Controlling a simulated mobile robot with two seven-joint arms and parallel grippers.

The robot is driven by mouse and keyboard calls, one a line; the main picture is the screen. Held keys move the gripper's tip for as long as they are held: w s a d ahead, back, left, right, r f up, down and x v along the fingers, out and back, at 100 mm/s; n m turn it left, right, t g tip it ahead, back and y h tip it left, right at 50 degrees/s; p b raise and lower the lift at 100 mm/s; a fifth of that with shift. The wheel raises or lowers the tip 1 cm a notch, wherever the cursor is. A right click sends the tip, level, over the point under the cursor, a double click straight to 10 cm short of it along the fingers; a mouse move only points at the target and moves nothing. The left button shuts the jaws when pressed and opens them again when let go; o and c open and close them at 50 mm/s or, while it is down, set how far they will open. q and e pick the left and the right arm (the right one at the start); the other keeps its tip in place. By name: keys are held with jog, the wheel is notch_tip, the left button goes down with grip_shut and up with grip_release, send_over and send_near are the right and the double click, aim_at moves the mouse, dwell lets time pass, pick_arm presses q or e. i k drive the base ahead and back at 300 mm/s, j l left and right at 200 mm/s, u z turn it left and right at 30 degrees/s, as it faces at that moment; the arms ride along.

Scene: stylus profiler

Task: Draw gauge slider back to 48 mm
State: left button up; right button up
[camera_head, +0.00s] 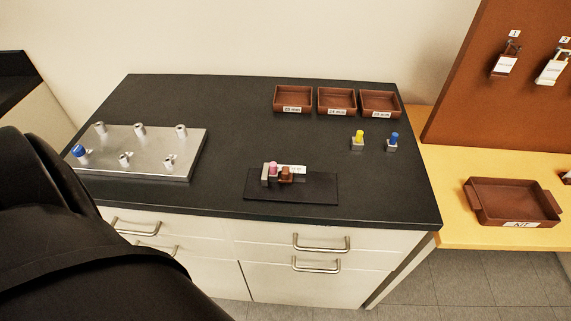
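A small gauge sits on a dark flat base (318,188) near the front edge of the black counter. On it are a light metal block (265,174), a pink-topped piece (273,169) and a brown piece (286,174), close together at the left part of the base. A white label (298,169) stands just behind them; its text is too small to read. I cannot tell for sure which piece is the slider, nor its millimetre reading. Neither of my grippers shows. A large dark shape covers the lower left.
A metal plate (150,158) with several posts and a blue-capped piece (80,152) lies at left. Brown trays (293,98) line the back. Yellow (359,138) and blue (394,139) pegs stand at right. A kit tray (512,202) rests on the yellow table. The counter's middle is clear.

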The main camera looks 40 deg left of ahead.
aim_at(284, 177)
jog(key=u, duration=0.35)
jog(key=i+j+u, duration=0.1)
jog(key=u, duration=0.25)
jog(key=j+u, duration=0.1)
jog(key=u, duration=0.25)
